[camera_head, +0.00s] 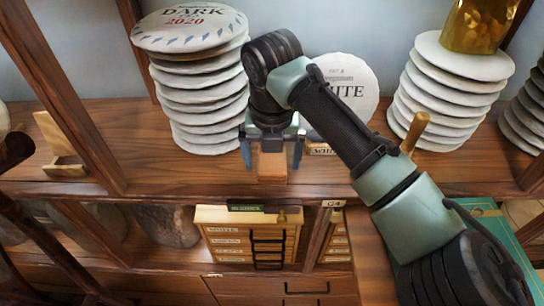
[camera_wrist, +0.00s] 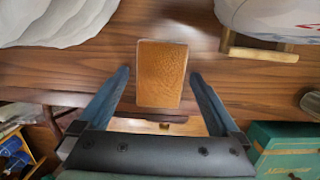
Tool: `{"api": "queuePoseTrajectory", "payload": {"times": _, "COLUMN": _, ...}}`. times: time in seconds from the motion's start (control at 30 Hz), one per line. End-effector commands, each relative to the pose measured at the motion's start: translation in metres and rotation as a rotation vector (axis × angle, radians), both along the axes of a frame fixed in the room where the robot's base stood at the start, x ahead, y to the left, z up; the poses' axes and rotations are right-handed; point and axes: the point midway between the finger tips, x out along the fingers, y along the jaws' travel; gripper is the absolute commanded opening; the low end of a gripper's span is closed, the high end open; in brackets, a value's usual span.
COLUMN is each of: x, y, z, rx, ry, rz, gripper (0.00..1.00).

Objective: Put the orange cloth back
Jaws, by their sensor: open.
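A small orange-brown rectangular piece (camera_head: 272,166) lies at the front edge of the upper wooden shelf. In the wrist view it is a flat-topped rectangle (camera_wrist: 161,75) with a grained surface; it may be the folded orange cloth, but I cannot tell whether it is cloth. My gripper (camera_head: 271,157) points down over it, with one finger on each side. In the wrist view my gripper (camera_wrist: 160,75) is open, with gaps between both fingers and the piece. I cannot tell how high the fingertips are above the shelf.
Stacks of pale wrapped tea cakes stand left (camera_head: 200,100) and right (camera_head: 445,95) on the shelf. A round cake marked "WHITE" (camera_head: 350,75) stands upright behind. A gold vessel (camera_head: 478,25) tops the right stack. Below is a small drawer box (camera_head: 225,240); a green box (camera_head: 495,225) is at right.

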Motion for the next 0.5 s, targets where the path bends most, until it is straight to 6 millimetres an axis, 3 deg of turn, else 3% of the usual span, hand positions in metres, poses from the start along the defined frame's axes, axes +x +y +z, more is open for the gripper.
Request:
{"api": "queuePoseTrajectory", "payload": {"times": 0.23, "x": -0.001, "y": 0.0, "z": 0.014, "rx": 0.0, "ry": -0.002, "rz": 0.001, "gripper": 0.99}}
{"api": "queuePoseTrajectory", "payload": {"times": 0.5, "x": -0.008, "y": 0.0, "z": 0.059, "rx": 0.001, "ry": -0.002, "rz": 0.0, "gripper": 0.99}}
